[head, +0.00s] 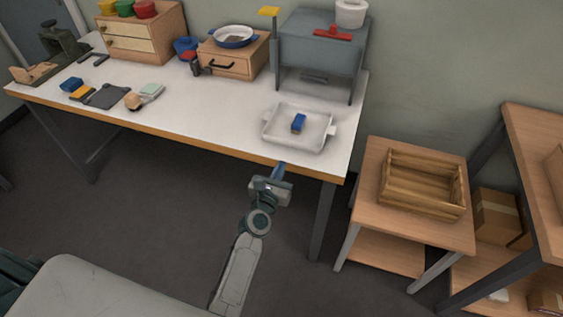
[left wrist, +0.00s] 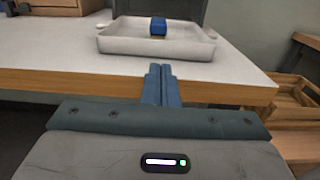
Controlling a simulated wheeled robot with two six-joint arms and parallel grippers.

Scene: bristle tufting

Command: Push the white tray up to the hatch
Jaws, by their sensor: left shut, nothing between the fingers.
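The white tray (head: 280,142) sits on the right part of the white table, with a small blue block (head: 298,123) in it. In the left wrist view the tray (left wrist: 125,44) is straight ahead, with the blue block (left wrist: 158,26) in it. The hatch looks to be on the grey box on legs (head: 318,45) behind the tray; a gap of table lies between them. My left gripper (head: 280,170) is shut and empty, at the table's front edge just short of the tray. Its fingers (left wrist: 161,82) point at the tray and look apart from it. My right gripper is not in view.
A wooden drawer box (head: 230,62) with a blue bowl (head: 233,37) stands left of the grey box. A low side table with a wooden crate (head: 420,202) is at the right. The table's front edge (head: 190,139) runs under my left gripper.

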